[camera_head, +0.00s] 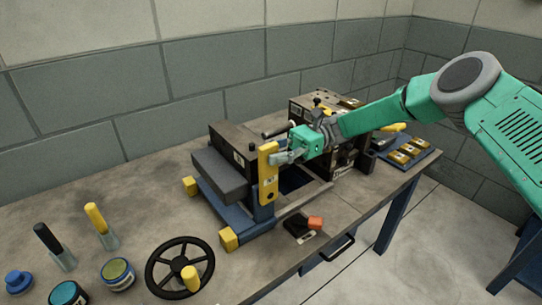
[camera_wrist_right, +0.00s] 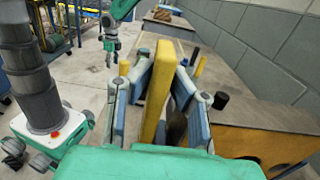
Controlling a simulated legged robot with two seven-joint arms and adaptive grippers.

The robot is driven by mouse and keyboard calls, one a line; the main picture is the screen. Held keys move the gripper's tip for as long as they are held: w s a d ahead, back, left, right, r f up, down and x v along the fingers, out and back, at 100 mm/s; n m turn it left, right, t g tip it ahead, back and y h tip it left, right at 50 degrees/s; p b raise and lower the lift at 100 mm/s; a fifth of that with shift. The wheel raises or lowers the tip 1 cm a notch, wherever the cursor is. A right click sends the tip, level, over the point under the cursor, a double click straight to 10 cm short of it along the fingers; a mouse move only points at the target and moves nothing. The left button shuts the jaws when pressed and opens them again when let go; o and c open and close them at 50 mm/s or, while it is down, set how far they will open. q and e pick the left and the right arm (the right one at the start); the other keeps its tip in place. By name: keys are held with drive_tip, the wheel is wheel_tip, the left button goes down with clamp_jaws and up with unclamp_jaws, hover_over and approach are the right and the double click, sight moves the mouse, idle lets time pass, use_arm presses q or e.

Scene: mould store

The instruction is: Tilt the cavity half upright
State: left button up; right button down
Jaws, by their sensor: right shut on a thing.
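A dark grey mould block (camera_head: 222,174), which looks like the cavity half, lies on a blue cradle (camera_head: 228,215) with yellow feet. It looks roughly flat rather than upright. A yellow lever bar (camera_head: 268,185) stands upright at the block's right end. My right gripper (camera_head: 284,156) is shut on its upper part. In the right wrist view the yellow bar (camera_wrist_right: 158,95) stands between the blue-grey finger pads. The cradle's far side is hidden. My left gripper (camera_wrist_right: 110,55) hangs away from the bench in the right wrist view, too small to read.
Another dark mould block (camera_head: 345,165) stands behind my right gripper. A small orange-and-black item (camera_head: 304,226) lies near the bench's front edge. The bench (camera_head: 155,195) is bare left of the cradle.

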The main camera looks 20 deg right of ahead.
drive_tip(key=shift+w+d+r, duration=0.2)
drive_tip(key=shift+w, duration=0.05)
drive_tip(key=c, duration=1.5)
unclamp_jaws()
drive_tip(key=shift+c, duration=0.2)
drive_tip(key=shift+d+f, duration=0.2)
drive_tip(key=shift+d, duration=0.05)
wheel_tip(320, 180, up, 8)
drive_tip(key=shift+a+r, duration=0.1)
drive_tip(key=shift+r, duration=0.15)
drive_tip(key=shift+w+d+r, duration=0.1)
drive_tip(key=shift+d+r, duration=0.15)
drive_tip(key=shift+r, duration=0.4)
drive_tip(key=shift+a, duration=0.15)
